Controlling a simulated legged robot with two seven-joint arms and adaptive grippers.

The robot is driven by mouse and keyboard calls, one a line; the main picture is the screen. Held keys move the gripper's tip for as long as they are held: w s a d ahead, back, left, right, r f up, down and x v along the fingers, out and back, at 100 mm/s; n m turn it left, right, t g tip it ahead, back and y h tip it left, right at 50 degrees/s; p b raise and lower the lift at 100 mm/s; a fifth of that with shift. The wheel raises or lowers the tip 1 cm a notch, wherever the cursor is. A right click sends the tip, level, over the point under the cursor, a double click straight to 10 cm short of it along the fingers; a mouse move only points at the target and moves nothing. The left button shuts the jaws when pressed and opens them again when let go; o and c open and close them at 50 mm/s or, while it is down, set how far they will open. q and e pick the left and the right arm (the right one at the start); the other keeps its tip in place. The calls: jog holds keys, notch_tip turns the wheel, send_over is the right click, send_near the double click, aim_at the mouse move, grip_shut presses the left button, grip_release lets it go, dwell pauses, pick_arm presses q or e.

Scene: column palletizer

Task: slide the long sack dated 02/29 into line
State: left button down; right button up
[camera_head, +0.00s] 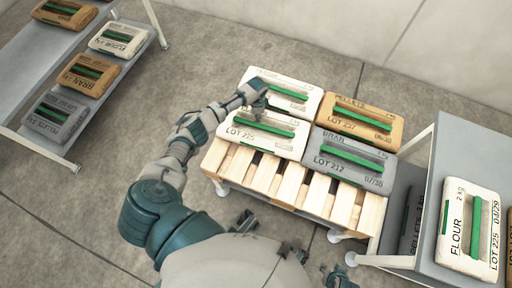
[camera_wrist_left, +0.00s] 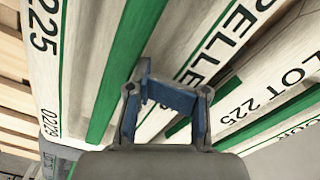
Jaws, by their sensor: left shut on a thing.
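The long white sack dated 02/29 (camera_head: 262,142) lies at the front left on the pallet, marked LOT 225, with a raised green strip. In the left wrist view the sack (camera_wrist_left: 75,75) shows "225" and "02/29" along its edge. My left gripper (camera_head: 259,108) reaches down over this sack's far half from the left. It also shows in the left wrist view (camera_wrist_left: 150,85), shut at the sack's green strip; its fingertips are partly hidden.
A second white sack (camera_head: 293,102) lies behind, a brown sack (camera_head: 365,113) back right and a grey sack (camera_head: 345,166) front right. The slatted pallet (camera_head: 262,175) is bare in front. Shelves with sacks stand left (camera_head: 32,62) and right (camera_head: 455,160).

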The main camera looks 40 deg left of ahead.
aim_at(250, 113)
pick_arm(q)
jog(key=shift+s+a+p, duration=0.1)
jog(key=shift+s+a, duration=0.2)
jog(key=shift+a, duration=0.3)
jog(key=shift+s+a+p, duration=0.1)
jog(key=shift+s+a, duration=0.15)
jog(key=shift+a, duration=0.4)
jog(key=shift+s+a+p, duration=0.1)
jog(key=shift+s+a, duration=0.2)
jog(key=shift+a, duration=0.3)
pick_arm(e)
jog(key=shift+r, duration=0.45)
jog(key=shift+f, duration=0.1)
pick_arm(q)
jog(key=shift+w+a+f+b, duration=0.1)
jog(key=shift+w+a+b, duration=0.1)
jog(key=shift+w+b, duration=0.85)
jog(key=shift+s+r+p, duration=0.2)
jog(key=shift+p, duration=0.25)
jog(key=shift+s+d, duration=0.1)
jog(key=shift+s, duration=0.15)
pick_arm(e)
jog(key=shift+f, duration=0.3)
